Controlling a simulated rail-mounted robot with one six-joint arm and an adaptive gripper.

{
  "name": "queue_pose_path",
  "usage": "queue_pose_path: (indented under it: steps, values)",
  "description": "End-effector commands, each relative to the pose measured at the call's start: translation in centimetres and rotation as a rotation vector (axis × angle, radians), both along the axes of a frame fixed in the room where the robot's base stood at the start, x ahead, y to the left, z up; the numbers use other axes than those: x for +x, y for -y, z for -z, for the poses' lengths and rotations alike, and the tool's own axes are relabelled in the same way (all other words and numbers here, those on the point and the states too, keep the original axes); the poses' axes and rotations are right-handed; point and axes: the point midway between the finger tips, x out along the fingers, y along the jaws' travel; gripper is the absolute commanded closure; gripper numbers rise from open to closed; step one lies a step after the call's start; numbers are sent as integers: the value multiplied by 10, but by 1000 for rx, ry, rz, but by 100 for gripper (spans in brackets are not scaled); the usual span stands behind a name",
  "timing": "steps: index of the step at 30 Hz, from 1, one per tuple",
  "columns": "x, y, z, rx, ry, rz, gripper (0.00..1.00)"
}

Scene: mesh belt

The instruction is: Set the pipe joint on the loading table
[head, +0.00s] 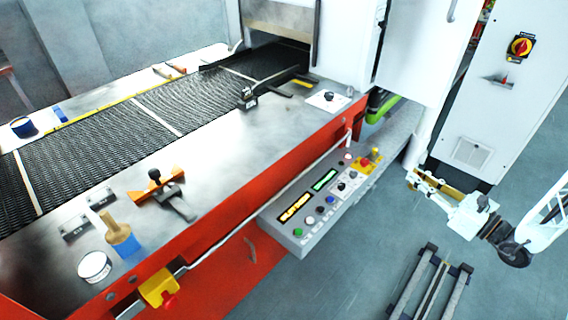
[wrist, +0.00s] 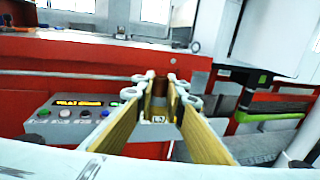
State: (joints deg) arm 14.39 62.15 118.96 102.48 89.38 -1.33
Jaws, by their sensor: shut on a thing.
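My gripper (head: 413,180) is out over the floor, to the right of the machine and apart from it. In the wrist view its two yellowish fingers (wrist: 159,100) come together around a small brown piece, which I take to be the pipe joint (wrist: 160,86). Most of the piece is hidden by the fingers, and I cannot make it out in the head view. The loading table (head: 228,142) is the bare metal top alongside the dark mesh belt, left of my gripper.
A control panel (head: 325,203) with buttons juts from the red front between my gripper and the table. A brush (head: 120,236), a white tin (head: 94,266) and an orange-handled tool (head: 157,186) lie on the metal top. A white cabinet (head: 500,85) stands behind my gripper.

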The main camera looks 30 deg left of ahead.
Motion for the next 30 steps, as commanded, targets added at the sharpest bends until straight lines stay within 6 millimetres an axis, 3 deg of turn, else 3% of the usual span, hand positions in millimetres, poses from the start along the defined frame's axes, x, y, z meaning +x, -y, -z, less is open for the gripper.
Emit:
queue_pose_path:
  steps: [1, 16, 30]
  values:
    - [1, -15, -4, -1, 2, -16, 100]
    - [-2, -140, -33, -5, 2, -138, 100]
    - [-26, -261, -65, -1, 3, -254, 100]
